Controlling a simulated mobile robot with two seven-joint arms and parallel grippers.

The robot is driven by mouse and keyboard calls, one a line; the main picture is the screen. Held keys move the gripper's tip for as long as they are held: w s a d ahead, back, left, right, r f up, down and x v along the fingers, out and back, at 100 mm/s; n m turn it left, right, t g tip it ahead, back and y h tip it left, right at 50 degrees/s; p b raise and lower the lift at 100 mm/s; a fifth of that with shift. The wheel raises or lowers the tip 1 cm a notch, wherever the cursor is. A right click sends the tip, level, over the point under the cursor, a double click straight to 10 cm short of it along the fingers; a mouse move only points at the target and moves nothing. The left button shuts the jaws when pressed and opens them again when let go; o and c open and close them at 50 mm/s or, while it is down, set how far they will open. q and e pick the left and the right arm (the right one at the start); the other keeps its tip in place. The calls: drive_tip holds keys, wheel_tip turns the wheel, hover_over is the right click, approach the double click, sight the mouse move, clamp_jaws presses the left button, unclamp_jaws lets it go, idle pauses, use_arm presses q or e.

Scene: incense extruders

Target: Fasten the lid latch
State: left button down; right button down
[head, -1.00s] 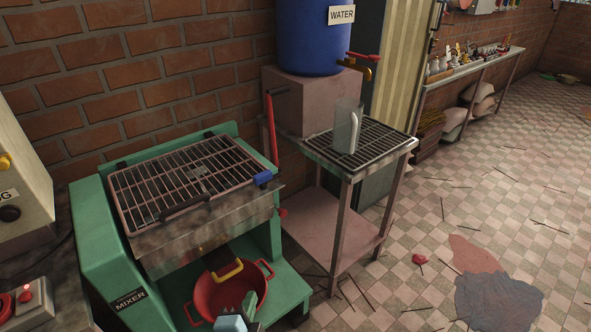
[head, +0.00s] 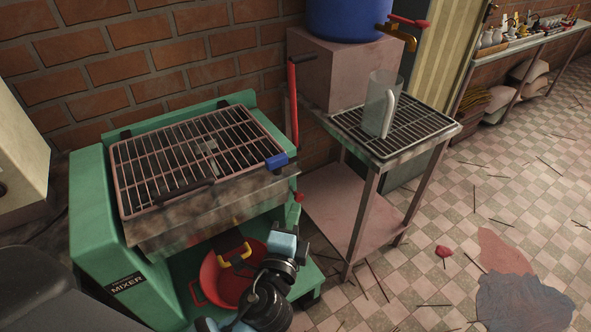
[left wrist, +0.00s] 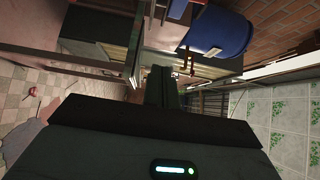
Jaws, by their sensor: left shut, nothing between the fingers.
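The mixer (head: 90,200) is a green machine with a barred metal lid (head: 150,160) lying down over its top. A blue latch piece (head: 276,161) sits at the lid's front right corner; I cannot tell how it engages the body. My left gripper (head: 304,243) is in front of the mixer's right side, below and a little right of the blue latch piece, apart from it. Its dark fingers are shut with nothing between them; they also show in the left wrist view (left wrist: 165,86). The latch is not clearly visible there. My right gripper is not in view.
A red bowl (head: 222,285) sits under the mixer, with a yellow-handled part (head: 236,256) above it. A red lever (head: 293,105) stands behind the right side. A stand with a grate (head: 425,125) and a clear jug (head: 380,105) is to the right, beside the blue water barrel (head: 345,18).

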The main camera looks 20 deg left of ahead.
use_arm(q)
approach(298, 160)
drive_tip(key=w+d, duration=0.3)
drive_tip(key=w, duration=0.1)
drive_tip(key=shift+w+a+p, duration=0.25)
drive_tip(key=shift+a+p, duration=0.1)
drive_tip(key=shift+a, duration=0.25)
drive_tip(key=shift+w+a+p, duration=0.25)
drive_tip(key=shift+a+p, duration=0.05)
drive_tip(key=shift+a, duration=0.3)
drive_tip(key=shift+w+a, duration=0.4)
drive_tip(key=shift+a, duration=0.15)
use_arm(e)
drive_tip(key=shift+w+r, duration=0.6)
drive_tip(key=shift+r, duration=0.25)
use_arm(q)
drive_tip(key=shift+f, duration=0.1)
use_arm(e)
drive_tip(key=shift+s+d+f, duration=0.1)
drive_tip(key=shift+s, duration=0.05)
